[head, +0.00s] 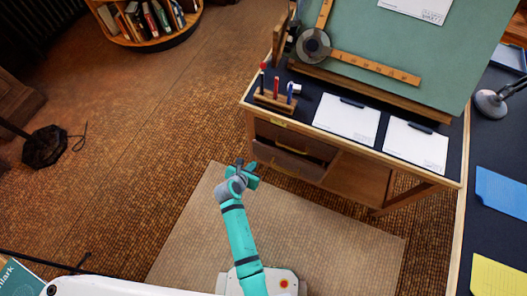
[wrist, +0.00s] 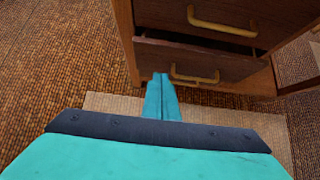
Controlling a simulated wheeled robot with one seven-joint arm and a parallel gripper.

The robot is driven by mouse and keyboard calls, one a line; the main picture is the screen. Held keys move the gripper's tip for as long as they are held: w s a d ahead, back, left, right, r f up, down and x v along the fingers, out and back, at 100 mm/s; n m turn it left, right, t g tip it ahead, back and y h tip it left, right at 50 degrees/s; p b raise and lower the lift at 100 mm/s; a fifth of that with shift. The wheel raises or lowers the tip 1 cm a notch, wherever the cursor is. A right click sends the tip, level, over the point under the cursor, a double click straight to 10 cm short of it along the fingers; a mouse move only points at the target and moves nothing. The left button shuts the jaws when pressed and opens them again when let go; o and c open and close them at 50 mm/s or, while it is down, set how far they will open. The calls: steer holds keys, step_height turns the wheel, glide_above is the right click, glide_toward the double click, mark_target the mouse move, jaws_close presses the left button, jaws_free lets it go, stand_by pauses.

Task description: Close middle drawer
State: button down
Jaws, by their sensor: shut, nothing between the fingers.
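The drafting desk has a wooden drawer stack at its left end. In the wrist view, the upper drawer (wrist: 165,18) has a brass handle (wrist: 225,24). Below it the middle drawer (wrist: 215,63) stands partly pulled out, with a dark gap above its front and its own brass handle (wrist: 195,76). It also shows in the head view (head: 288,162), just right of my gripper (head: 254,170). My gripper (wrist: 162,77) is shut and empty, its fingertips close to the lower left of the middle drawer's front; I cannot tell whether they touch. Any lower drawer is hidden.
The desk top (head: 307,97) holds a pen holder (head: 276,100), two clipboards and a tilted green drawing board (head: 400,50). An open wooden shelf (head: 355,178) lies right of the drawers. A pale rug (head: 330,240) covers the clear floor in front.

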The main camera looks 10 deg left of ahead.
mark_target(267, 146)
steer(key=x, duration=0.4)
steer(key=w+r+x, duration=0.1)
steer(key=x, duration=0.3)
steer(key=r+x, duration=0.1)
steer(key=x, duration=0.3)
steer(key=shift+w+d, duration=0.25)
steer(key=shift+w, duration=0.15)
steer(key=shift+d, duration=0.1)
steer(key=shift+w+d, duration=0.2)
steer(key=shift+w, duration=0.4)
steer(key=shift+w+d, duration=0.2)
steer(key=shift+w, duration=0.4)
